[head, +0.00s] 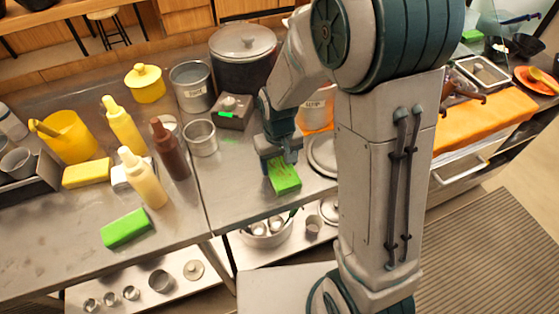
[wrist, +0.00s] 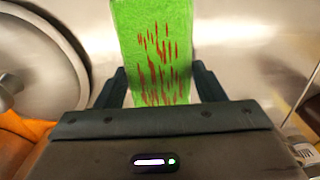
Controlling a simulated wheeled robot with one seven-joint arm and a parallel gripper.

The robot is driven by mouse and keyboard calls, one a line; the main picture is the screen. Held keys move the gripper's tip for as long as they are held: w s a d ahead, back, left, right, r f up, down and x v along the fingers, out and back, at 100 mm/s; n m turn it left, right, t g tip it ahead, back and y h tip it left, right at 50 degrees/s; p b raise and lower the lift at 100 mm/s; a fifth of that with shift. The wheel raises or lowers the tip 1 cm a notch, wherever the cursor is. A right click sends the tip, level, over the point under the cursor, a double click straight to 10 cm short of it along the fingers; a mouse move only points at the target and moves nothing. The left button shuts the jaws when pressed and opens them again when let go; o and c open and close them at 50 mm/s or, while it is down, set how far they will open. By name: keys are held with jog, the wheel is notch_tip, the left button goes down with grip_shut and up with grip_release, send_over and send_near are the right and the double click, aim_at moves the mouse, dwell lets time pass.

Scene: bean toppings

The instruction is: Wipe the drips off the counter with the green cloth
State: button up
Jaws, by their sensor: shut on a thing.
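The green cloth (head: 285,177) is a flat rectangular pad held by my gripper (head: 281,158) at the counter's front part. In the wrist view the green cloth (wrist: 150,28) sits between the two dark fingers of my gripper (wrist: 159,82). Several red streaks mark its visible face. I cannot tell whether the cloth touches the steel counter (head: 232,186). I make out no clear drips on the bare counter; any under the cloth or behind my arm are hidden. A second green pad (head: 126,228) lies on the counter at the left.
Left of my gripper stand a steel cup (head: 200,138), a brown bottle (head: 170,150), yellow bottles and a yellow sponge (head: 87,173). Behind are a small grey box (head: 233,111) and a large dark pot (head: 242,60). A round lid (head: 322,155) lies close on the right.

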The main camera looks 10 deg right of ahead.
jog(key=shift+s+a, duration=0.25)
jog(key=shift+a, duration=0.5)
jog(key=shift+s+a, duration=0.2)
jog(key=shift+a, duration=0.55)
jog(key=shift+s+a, duration=0.25)
jog(key=shift+a, duration=0.5)
jog(key=shift+r, duration=0.1)
notch_tip(320, 180, up, 8)
jog(key=p, duration=0.5)
jog(key=shift+p, duration=0.35)
